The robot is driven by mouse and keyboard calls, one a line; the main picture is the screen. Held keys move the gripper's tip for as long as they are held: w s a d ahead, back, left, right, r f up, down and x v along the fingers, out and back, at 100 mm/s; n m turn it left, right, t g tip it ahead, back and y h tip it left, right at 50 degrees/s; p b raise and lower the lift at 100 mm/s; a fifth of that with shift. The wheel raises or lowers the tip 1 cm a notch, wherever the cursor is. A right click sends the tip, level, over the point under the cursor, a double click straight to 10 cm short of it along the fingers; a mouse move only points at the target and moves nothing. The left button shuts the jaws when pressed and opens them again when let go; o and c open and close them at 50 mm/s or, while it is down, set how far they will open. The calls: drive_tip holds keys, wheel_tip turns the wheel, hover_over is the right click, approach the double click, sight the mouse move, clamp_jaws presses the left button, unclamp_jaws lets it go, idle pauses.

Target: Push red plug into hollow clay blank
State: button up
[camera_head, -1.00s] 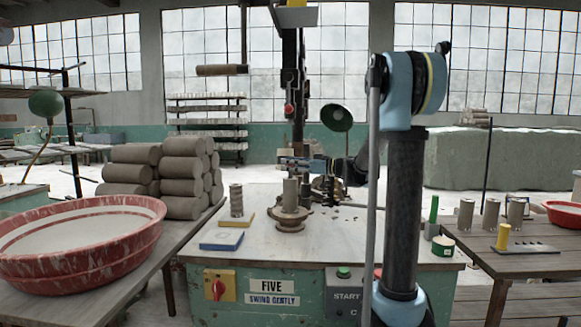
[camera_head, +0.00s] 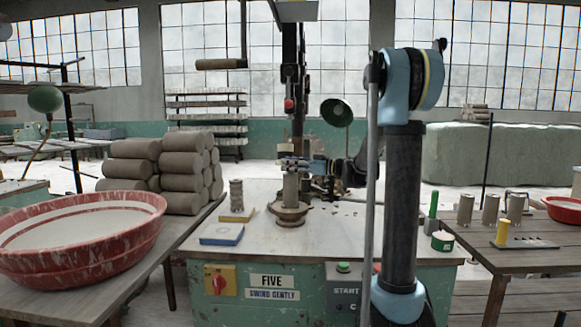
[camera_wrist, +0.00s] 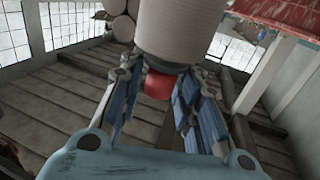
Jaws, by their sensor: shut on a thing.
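In the head view, the clay blank (camera_head: 291,188) stands upright on the round wheel head (camera_head: 289,215) at the middle of the bench. My gripper (camera_head: 293,163) is at the blank's top end. In the wrist view, my gripper (camera_wrist: 158,95) has its blue-padded fingers closed around the small red plug (camera_wrist: 157,86). The plug sits right at the end of the large pale clay blank (camera_wrist: 180,30). Part of the plug is hidden by the fingers and blank, and I cannot tell how deep it sits. The plug cannot be made out in the head view.
A red basin (camera_head: 85,265) and stacked clay rolls (camera_head: 130,170) fill the left table. Several clay blanks and a yellow peg (camera_head: 502,233) stand on the right table (camera_head: 535,262).

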drive_tip(key=shift+f, duration=0.35)
drive_tip(key=o, duration=1.2)
drive_tip(key=v, duration=1.2)
drive_tip(key=shift+f, duration=0.1)
